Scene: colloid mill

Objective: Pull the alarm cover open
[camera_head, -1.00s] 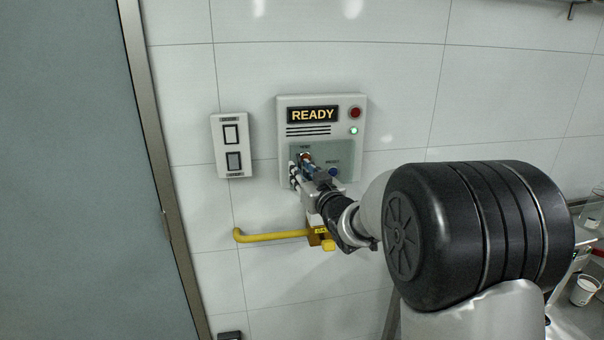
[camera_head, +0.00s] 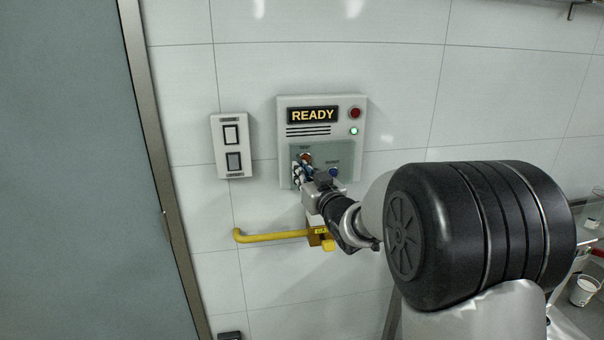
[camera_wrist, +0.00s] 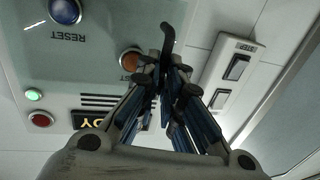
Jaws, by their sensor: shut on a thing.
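The alarm panel (camera_head: 358,165) on the wall has a "READY" display. A greenish see-through alarm cover (camera_head: 345,150) lies over its lower half, seemingly flat against the panel. The cover also shows in the wrist view (camera_wrist: 95,70), over the blue RESET button (camera_wrist: 65,10) and an orange-red button (camera_wrist: 131,60). A dark curved handle (camera_wrist: 168,38) stands at the cover's edge. My gripper (camera_wrist: 166,80) is shut on this handle; the fingers hide part of it. In the head view my gripper (camera_head: 301,172) is at the cover's lower left, partly hiding the buttons.
A two-switch plate (camera_head: 232,146) is on the wall left of the panel. A yellow lever (camera_head: 270,236) sticks out below the panel, close under my wrist. A grey door (camera_head: 70,170) is at far left. A white cup (camera_head: 584,291) stands at lower right.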

